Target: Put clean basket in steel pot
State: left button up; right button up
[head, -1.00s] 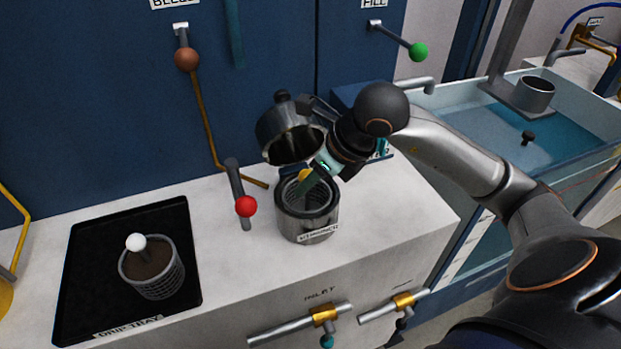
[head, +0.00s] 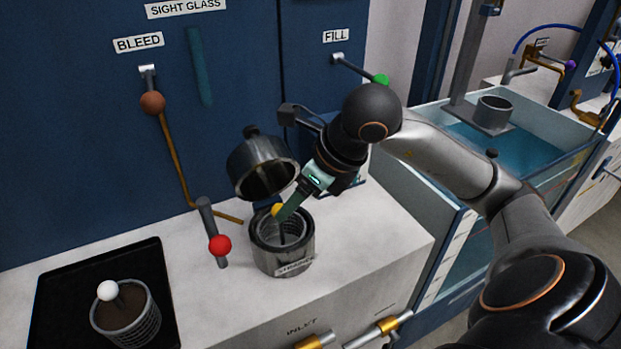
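The steel pot (head: 295,260) stands on the white counter, with its dark lid (head: 258,174) tilted open behind it. The clean basket (head: 268,236), a pale mesh cylinder with a yellow knob (head: 276,210), sits inside the pot with its rim near the pot's rim. My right gripper (head: 285,212) reaches down over the pot from the upper right. One green finger lies against or just in front of the knob; the other finger is hidden, so its grip is unclear. My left gripper is out of view.
A used basket (head: 145,325) with brown contents and a white knob stands on the black drip tray (head: 60,285). A red-knobbed lever (head: 219,245) rises left of the pot. A water-filled sink (head: 520,155) lies to the right. Brass-fitted valves line the counter front.

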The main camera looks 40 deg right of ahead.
jog(key=v, duration=0.6)
jog(key=shift+r, duration=0.25)
jog(key=shift+s, duration=0.15)
jog(key=shift+c, duration=0.3)
dwell(0.4)
